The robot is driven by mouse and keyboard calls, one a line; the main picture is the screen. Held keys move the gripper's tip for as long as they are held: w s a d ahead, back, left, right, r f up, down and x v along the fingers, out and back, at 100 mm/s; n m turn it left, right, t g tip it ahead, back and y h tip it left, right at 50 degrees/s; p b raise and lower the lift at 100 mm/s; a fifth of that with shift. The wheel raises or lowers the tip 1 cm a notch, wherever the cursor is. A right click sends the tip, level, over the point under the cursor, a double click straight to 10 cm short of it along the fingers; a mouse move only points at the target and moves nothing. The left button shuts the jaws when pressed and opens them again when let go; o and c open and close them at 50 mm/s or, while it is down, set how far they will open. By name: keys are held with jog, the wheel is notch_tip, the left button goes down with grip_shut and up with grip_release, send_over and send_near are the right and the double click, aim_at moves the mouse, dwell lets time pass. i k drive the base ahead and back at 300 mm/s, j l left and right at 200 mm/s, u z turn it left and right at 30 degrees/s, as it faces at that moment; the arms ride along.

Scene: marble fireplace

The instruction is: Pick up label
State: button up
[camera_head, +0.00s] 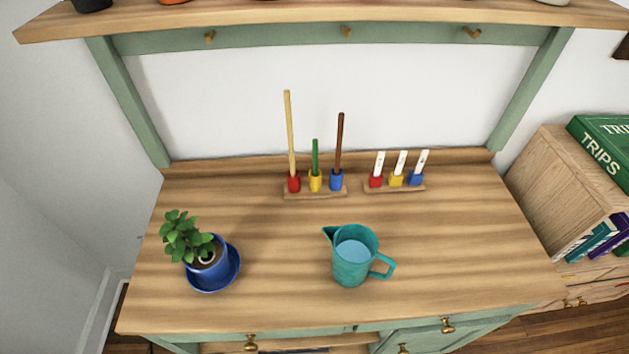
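Three small white labels stand upright in coloured holders on a wooden strip (394,189) at the back right of the worktop. The left label (379,163) is in a red holder (376,181). The middle label (400,162) is in a yellow holder (396,180). The right label (421,162) leans slightly right in a blue holder (415,179). Any markings on them are too small to read. My gripper does not show in this view.
Left of the labels, another strip (315,194) holds a tall tan stick (290,135), a short green stick (315,157) and a brown stick (339,142). A teal jug (352,262) stands in front. A potted plant (205,255) on a blue saucer (219,285) is at left. A shelf (330,14) overhangs the back.

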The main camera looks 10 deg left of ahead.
aim_at(423, 153)
jog(key=i+l, duration=0.15)
jog(key=l, duration=0.25)
jog(key=i+l, duration=0.15)
jog(key=l, duration=0.25)
jog(key=i+l, duration=0.15)
jog(key=l, duration=0.25)
